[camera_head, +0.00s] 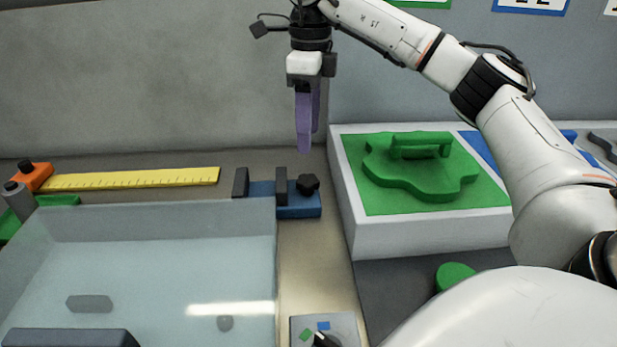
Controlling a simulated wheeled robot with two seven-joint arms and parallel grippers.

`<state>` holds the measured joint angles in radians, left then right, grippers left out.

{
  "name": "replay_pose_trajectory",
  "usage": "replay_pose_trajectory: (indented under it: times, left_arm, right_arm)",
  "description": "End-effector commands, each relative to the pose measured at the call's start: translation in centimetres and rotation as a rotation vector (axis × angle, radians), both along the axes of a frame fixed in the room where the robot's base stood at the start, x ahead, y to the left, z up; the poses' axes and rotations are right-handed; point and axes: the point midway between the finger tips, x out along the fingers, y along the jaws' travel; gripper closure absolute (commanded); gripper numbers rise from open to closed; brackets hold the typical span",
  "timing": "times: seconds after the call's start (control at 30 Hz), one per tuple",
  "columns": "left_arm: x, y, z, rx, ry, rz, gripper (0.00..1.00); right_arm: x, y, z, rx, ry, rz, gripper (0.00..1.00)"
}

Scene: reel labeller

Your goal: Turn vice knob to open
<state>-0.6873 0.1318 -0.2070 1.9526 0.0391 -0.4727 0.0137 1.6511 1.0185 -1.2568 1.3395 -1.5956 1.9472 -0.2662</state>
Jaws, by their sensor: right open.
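The blue vice (298,206) sits on the table near the middle, with two dark upright jaws that stand apart. Its black star-shaped knob (308,184) is on the right end. My right gripper (306,148) points down with purple fingers above the knob and clear of it. The gripper is open and nothing shows between its fingers. My left gripper is not in view.
A clear tank (140,225) stands at the front left. A white box (425,235) with a green shaped piece (420,175) is right of the vice. A yellow ruler (135,179) lies at the left. A dial box (325,330) is at the front.

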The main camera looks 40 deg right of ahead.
Motion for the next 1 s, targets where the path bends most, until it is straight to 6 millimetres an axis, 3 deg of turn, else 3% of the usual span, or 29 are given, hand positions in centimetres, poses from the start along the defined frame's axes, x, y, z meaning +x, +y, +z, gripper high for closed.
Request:
replay_pose_trajectory:
  times: [0.23, 0.7, 1.0]
  left_arm:
    - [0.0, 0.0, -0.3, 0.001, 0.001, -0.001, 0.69]
    - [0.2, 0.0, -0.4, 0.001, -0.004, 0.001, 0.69]
    - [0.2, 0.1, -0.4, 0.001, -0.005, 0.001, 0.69]
  right_arm:
    - [-0.3, 0.2, -0.9, -0.024, 0.000, -0.086, 0.44]
    - [-0.3, 0.2, -8.7, -0.023, 0.002, -0.084, 0.44]
    - [-0.3, 0.2, -10.5, -0.022, -0.001, -0.084, 0.44]
